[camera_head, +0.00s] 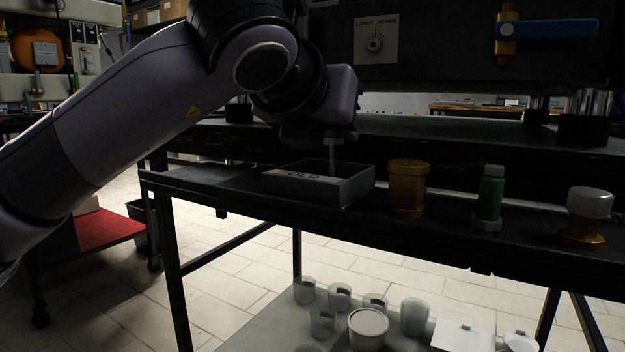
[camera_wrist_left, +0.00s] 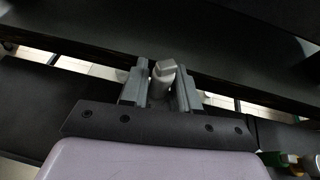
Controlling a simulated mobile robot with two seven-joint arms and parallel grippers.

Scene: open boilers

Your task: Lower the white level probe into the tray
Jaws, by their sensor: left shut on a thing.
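My left gripper (camera_head: 333,138) is above the dark open tray (camera_head: 345,190) on the bench ledge. In the left wrist view its two grey fingers (camera_wrist_left: 162,88) are shut on the white level probe (camera_wrist_left: 162,72), whose pale, faceted end shows between them. In the head view a slim grey piece hangs below the gripper over the tray; its lower end is hidden behind the tray's front wall. I cannot tell if it touches the tray floor. The tray has lettering on its inner side. My right gripper is not in view.
To the right along the ledge stand a brass fitting (camera_head: 407,188), a green cylinder (camera_head: 490,195) and a white-topped brass piece (camera_head: 588,204). The dark boiler front (camera_head: 440,40) with a dial and blue-handled valve (camera_head: 545,30) rises behind. Several jars stand on the lower shelf.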

